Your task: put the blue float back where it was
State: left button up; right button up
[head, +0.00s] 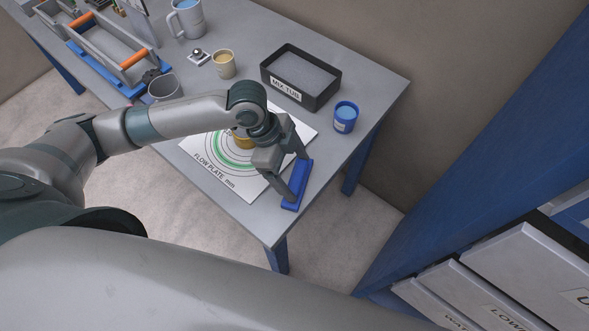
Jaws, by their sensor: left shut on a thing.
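The blue float (298,186) is a blue slab at the right edge of the flow plate, near the table's right front edge. My left gripper (290,178) reaches over the flow plate and is shut on the float. Whether the float touches the table or is held just above it, I cannot tell. The flow plate (214,174) is a white board with rings, one of them green. A yellowish thing (242,140) stands near its middle, partly hidden by my left arm. My right gripper is not in view.
A black mix tub (325,97) and a blue cup (345,117) stand behind the plate. A tan cup (225,64), a grey cup (165,87), a jug (188,19) and a tool carrier with an orange handle (134,54) stand further left. Drawers (520,270) are at lower right.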

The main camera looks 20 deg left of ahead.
pick_arm(q)
jog(key=o, duration=1.1)
jog(key=shift+r, duration=0.1)
jog(key=b+v, duration=0.3)
jog(key=v, duration=0.9)
